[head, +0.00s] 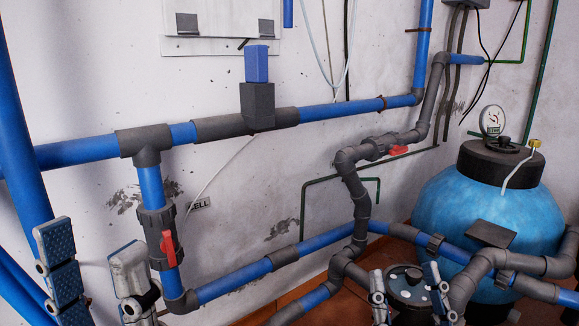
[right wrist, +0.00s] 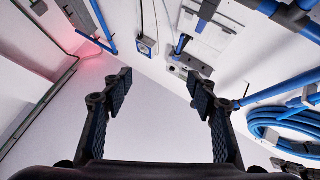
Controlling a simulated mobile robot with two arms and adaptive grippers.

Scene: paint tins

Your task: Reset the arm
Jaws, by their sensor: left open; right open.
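No paint tin shows in either view. My left gripper (head: 92,245) is at the lower left of the head view, its two fingers spread with nothing between them. My right gripper (head: 405,274) is at the bottom, right of centre, its fingers apart. A dark round lid with bolts shows between and behind them. In the right wrist view my right gripper (right wrist: 161,82) is wide open and empty, facing a pale wall or ceiling surface.
Blue pipes (head: 330,113) with grey joints run along the white wall. Red valve handles (head: 168,248) sit on them. A blue tank (head: 450,210) with a gauge (head: 492,121) stands at the right. A coiled blue hose (right wrist: 285,125) hangs at the right in the wrist view.

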